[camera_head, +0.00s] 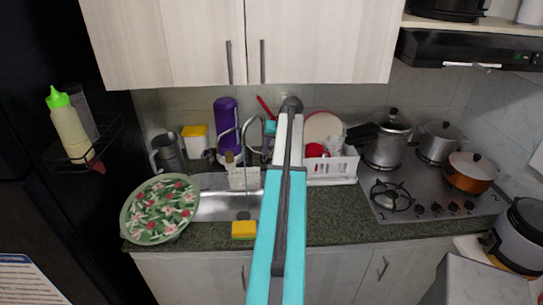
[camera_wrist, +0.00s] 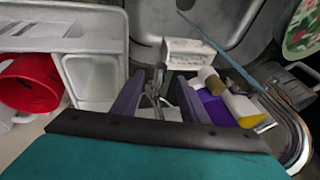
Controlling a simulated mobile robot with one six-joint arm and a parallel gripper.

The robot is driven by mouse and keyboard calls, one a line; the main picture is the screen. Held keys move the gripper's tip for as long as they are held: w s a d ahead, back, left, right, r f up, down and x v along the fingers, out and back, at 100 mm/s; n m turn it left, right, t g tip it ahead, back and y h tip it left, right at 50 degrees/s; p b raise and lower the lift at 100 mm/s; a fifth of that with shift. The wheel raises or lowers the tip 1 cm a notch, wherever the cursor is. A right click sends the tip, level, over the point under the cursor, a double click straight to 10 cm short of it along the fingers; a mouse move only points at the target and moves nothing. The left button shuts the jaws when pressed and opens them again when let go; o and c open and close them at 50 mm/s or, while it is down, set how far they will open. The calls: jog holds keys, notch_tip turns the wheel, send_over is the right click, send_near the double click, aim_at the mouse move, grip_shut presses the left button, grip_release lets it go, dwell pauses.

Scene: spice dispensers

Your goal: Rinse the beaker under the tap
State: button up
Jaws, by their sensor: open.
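No vessel is plainly recognisable as the beaker; a red cup (camera_head: 314,150) sits in the white dish rack (camera_head: 332,172), and it also shows at the left of the wrist view (camera_wrist: 30,84). The chrome tap (camera_head: 250,125) arches over the steel sink (camera_head: 222,208). A thin bluish stream (camera_head: 245,175) falls from it, also showing in the wrist view (camera_wrist: 222,48). My gripper (camera_wrist: 157,100) is open, with two purple fingers spread and nothing held between them. It is at the back of the counter, between tap and rack; my arm hides part of that area.
A small white caddy (camera_head: 243,179) is by the sink, with a yellow sponge (camera_head: 243,230) at the front edge. A patterned green plate (camera_head: 160,208) stands left. A purple bottle (camera_head: 227,120) is behind the sink. Pots (camera_head: 388,140) occupy the stove at right; cabinets (camera_head: 320,40) hang above.

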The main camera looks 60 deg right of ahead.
jog(key=shift+b+v, duration=0.8)
jog(key=shift+v, duration=1.65)
jog(key=shift+s, duration=0.1)
